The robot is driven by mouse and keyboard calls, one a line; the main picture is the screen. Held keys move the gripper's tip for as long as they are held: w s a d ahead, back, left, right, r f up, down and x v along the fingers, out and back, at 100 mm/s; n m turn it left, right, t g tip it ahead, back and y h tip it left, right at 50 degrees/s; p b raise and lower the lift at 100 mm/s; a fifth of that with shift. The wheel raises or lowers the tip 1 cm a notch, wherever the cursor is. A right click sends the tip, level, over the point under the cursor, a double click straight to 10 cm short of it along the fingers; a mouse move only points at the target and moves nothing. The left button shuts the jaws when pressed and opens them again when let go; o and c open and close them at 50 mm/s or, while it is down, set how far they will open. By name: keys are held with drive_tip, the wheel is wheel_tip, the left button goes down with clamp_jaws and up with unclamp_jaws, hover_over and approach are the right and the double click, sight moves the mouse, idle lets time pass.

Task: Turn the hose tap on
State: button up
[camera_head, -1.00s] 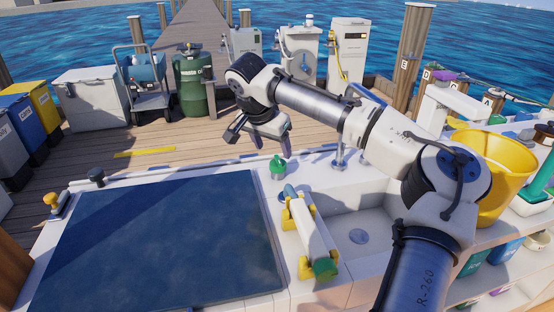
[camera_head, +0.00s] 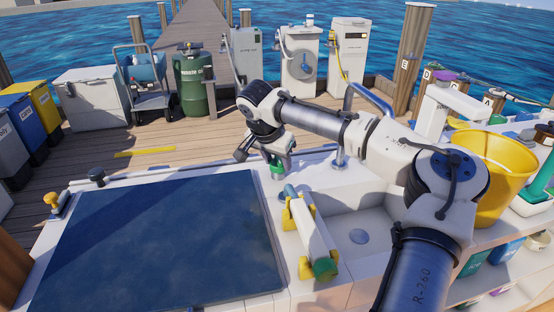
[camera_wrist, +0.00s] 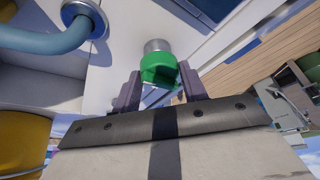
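In the wrist view my gripper (camera_wrist: 160,86) is open, with one dark finger on each side of the green knob. I cannot tell whether the fingers touch it. Part of the knob is hidden behind my gripper in the head view.
A curved blue pipe (camera_wrist: 50,40) rises close beside the knob. A white cylinder with a green end (camera_head: 312,235) lies in yellow brackets next to the sink (camera_head: 357,225). The dark hatch (camera_head: 160,245) fills the left front. A yellow bucket (camera_head: 507,165) stands at right.

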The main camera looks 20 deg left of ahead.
drive_tip(key=shift+c, duration=1.1)
drive_tip(key=shift+n, duration=0.3)
drive_tip(key=n+p, duration=0.1)
drive_tip(key=n+y+p, duration=0.1)
drive_tip(key=n+p, duration=0.1)
drive_tip(key=shift+d+r+n+y, duration=0.1)
drive_tip(key=shift+r+n+y, duration=0.05)
drive_tip(key=shift+n+y, duration=0.15)
drive_tip(key=n+p, duration=0.2)
drive_tip(key=n+g+y+p, duration=0.1)
drive_tip(key=n+p, duration=0.1)
drive_tip(key=shift+d+y, duration=0.1)
drive_tip(key=shift+y, duration=0.2)
drive_tip(key=n+g+y+p, duration=0.1)
drive_tip(key=n+p, duration=0.2)
drive_tip(key=n, duration=0.2)
drive_tip(key=shift+w+d, duration=0.1)
drive_tip(key=n+g+p, duration=0.1)
drive_tip(key=n, duration=0.1)
drive_tip(key=n+y+p, duration=0.1)
drive_tip(key=n+p, duration=0.1)
drive_tip(key=shift+w+n+g, duration=0.15)
drive_tip(key=shift+n+g, duration=0.15)
drive_tip(key=shift+g, duration=0.1)
